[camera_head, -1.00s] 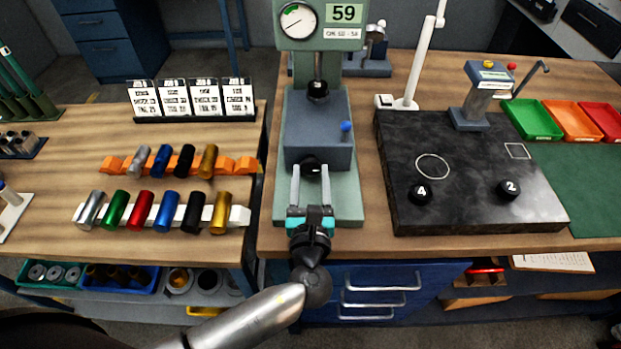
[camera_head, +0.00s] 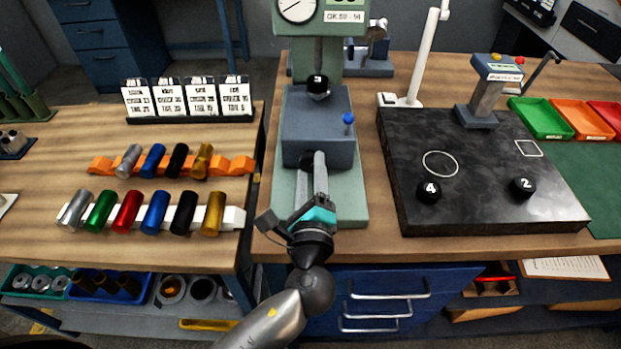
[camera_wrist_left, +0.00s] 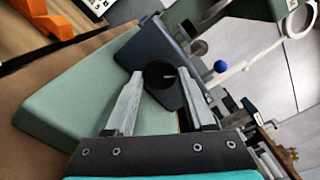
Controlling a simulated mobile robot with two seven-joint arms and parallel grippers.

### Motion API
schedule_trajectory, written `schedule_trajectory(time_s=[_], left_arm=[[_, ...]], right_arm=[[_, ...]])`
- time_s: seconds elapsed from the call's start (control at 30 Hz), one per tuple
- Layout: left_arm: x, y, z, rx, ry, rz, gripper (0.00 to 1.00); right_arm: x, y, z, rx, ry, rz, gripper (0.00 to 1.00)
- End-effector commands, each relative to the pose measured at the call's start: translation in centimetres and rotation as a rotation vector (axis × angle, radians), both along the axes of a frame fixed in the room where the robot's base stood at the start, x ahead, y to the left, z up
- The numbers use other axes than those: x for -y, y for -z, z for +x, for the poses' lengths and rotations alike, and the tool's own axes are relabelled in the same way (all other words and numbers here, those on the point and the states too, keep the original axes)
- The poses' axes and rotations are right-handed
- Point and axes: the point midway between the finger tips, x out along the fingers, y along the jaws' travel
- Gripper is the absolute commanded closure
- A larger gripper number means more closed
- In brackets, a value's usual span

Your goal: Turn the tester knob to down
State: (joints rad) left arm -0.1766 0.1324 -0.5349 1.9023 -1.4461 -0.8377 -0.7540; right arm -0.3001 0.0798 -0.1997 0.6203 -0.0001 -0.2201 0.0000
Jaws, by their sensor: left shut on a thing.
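The tester (camera_head: 320,125) is a green machine with a dark blue-grey body, a dial at its top and a wide green base. Its black knob (camera_wrist_left: 160,75) is on the front of the body; in the wrist view it sits between my left fingers, with a short pale mark on its face. In the head view the knob is mostly hidden behind the fingers. My left gripper (camera_head: 314,165) is shut on the knob and looks rolled over to one side. My right gripper is not in view.
A black ball marked 3 (camera_head: 318,86) and a blue-tipped lever (camera_head: 348,118) are on the tester. A dark stone plate (camera_head: 475,195) with balls 4 and 2 stands at right. Coloured cylinders (camera_head: 155,212) lie in racks at left.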

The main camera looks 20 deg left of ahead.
Motion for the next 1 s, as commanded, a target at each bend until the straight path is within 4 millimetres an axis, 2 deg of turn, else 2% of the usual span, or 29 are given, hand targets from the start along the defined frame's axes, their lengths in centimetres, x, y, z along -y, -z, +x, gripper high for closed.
schedule_trajectory(time_s=[0.1, 0.5, 1.0], left_arm=[[0.0, 0.3, 0.0, 0.033, -0.002, -0.109, 1.00], [0.0, 0.1, 0.1, 0.124, 0.000, -0.425, 1.00], [0.0, -0.1, 0.1, 0.172, 0.001, -0.591, 1.00]], right_arm=[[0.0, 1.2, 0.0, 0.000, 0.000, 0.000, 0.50], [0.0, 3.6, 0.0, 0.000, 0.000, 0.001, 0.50], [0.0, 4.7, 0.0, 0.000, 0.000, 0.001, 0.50]])
